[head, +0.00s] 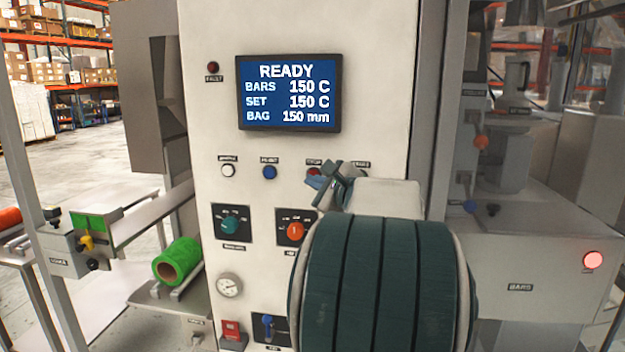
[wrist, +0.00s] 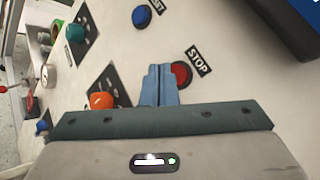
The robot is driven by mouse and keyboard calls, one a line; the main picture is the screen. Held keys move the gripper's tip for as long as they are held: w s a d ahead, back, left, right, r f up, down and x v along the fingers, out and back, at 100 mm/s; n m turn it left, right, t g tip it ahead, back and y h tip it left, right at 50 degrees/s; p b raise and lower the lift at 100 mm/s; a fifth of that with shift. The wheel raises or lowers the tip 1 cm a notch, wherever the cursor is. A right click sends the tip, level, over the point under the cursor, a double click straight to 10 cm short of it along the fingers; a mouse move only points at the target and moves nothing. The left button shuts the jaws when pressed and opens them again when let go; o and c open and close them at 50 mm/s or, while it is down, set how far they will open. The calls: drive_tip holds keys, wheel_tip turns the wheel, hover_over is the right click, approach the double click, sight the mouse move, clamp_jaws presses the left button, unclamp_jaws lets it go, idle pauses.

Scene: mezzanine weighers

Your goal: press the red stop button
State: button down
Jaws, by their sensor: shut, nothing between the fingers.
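The red stop button (wrist: 181,73) is a round red button on the pale cabinet front, beside a black STOP label (wrist: 198,60) in the wrist view. In the head view only a small part of the stop button (head: 314,171) shows past my gripper. My gripper (wrist: 160,68) is shut and empty, its blue fingers together. In the wrist view the fingertips overlap the left edge of the button; I cannot tell whether they touch it. In the head view my gripper (head: 318,182) is at the panel, just below the button row.
A blue button (head: 269,172) and a white button (head: 228,170) are left of the stop button. Below are a teal knob (head: 231,225) and an orange knob (head: 295,231). The display (head: 290,93) above reads READY. A green roll (head: 177,261) sits at lower left.

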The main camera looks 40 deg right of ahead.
drive_tip(key=s+a+b, duration=0.1)
drive_tip(key=a, duration=0.1)
drive_tip(key=s+a+b, duration=0.1)
drive_tip(key=s, duration=0.1)
drive_tip(key=shift+s+a, duration=0.15)
drive_tip(key=shift+a, duration=0.2)
idle(0.9)
